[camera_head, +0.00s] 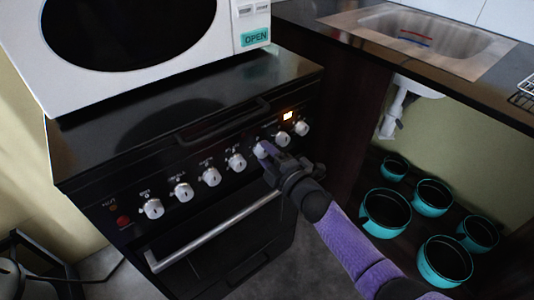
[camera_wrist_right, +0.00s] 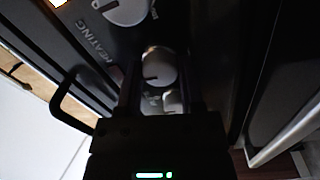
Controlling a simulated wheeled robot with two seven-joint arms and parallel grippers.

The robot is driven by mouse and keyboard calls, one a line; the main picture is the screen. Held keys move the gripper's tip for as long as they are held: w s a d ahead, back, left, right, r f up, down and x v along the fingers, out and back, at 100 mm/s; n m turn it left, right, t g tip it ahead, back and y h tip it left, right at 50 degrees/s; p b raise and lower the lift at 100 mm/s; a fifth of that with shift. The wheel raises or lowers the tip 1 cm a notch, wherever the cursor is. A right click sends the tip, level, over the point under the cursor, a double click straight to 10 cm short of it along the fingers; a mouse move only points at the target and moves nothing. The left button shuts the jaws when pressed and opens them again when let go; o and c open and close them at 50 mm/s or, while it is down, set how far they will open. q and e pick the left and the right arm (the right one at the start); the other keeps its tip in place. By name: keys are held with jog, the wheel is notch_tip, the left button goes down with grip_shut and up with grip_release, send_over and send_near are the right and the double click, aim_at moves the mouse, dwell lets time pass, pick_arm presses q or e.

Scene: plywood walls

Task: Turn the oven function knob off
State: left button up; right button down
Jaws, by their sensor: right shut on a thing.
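The black oven front carries a row of several white knobs. My right gripper (camera_head: 268,157) reaches in from the lower right and is at one white knob (camera_head: 260,149), toward the right of the row. In the right wrist view this knob (camera_wrist_right: 158,68) sits between the two fingers of the right gripper (camera_wrist_right: 160,85), which is shut on it. A dark mark shows on the knob's face. A neighbouring knob (camera_wrist_right: 122,10) is beside the word HEATING. The label of the held knob is hidden or too small to read. My left gripper is not in view.
A white microwave (camera_head: 130,45) stands on the black stove top. An oven door handle (camera_head: 215,232) runs below the knobs. A small lit display (camera_head: 288,115) is above the knobs. A sink (camera_head: 420,40) and several teal pots (camera_head: 386,212) are at the right.

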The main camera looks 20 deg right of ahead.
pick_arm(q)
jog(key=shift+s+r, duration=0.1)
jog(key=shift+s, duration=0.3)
pick_arm(e)
jog(key=shift+c, duration=1.2)
grip_release()
jog(key=shift+s+d, duration=0.1)
jog(key=shift+s, duration=0.1)
pick_arm(q)
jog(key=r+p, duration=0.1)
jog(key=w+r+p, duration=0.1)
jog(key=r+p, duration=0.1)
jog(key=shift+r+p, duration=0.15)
jog(key=shift+p, duration=0.15)
pick_arm(e)
jog(key=v, duration=0.9)
jog(key=shift+s, duration=0.25)
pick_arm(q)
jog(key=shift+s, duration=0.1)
pick_arm(e)
jog(key=shift+f, duration=0.1)
